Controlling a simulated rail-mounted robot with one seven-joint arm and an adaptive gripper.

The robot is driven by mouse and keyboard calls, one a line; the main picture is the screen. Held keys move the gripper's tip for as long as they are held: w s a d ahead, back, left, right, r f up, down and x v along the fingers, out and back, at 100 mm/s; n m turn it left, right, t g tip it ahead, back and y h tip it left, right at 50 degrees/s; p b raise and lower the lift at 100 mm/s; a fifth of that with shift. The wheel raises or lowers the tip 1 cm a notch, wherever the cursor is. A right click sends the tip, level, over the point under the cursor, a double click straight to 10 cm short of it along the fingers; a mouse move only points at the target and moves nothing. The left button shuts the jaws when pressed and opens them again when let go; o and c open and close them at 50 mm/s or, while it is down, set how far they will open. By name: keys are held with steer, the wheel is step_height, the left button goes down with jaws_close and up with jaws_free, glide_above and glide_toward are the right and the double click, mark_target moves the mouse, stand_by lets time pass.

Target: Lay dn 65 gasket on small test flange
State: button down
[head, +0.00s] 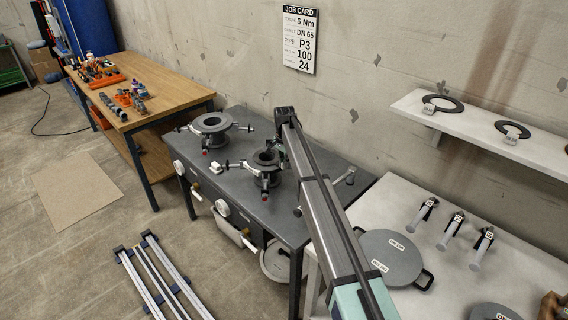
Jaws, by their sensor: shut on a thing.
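The small test flange (265,172) stands on the dark grey bench, with clamps around it. A dark ring (266,157) shows at its top. It looks like a gasket, but I cannot tell whether it touches the flange face. My gripper (281,150) is at the right side of this flange, below the end of my arm and mostly hidden by it. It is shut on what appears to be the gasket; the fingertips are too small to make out.
A larger flange (212,124) with clamps stands further left on the dark bench (325,165). Two black gaskets (443,103) (513,130) with tags lie on the white wall shelf (470,140). Tagged tools (457,224) and a lidded pan-like disc (392,255) lie on the pale bench.

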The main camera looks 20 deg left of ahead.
steer(key=c, duration=0.7)
jaws_free()
steer(key=shift+r, duration=0.15)
steer(key=shift+r, duration=0.35)
steer(key=shift+r+p, duration=0.25)
steer(key=shift+p, duration=0.05)
steer(key=shift+r+p, duration=1.3)
steer(key=shift+r, duration=2.15)
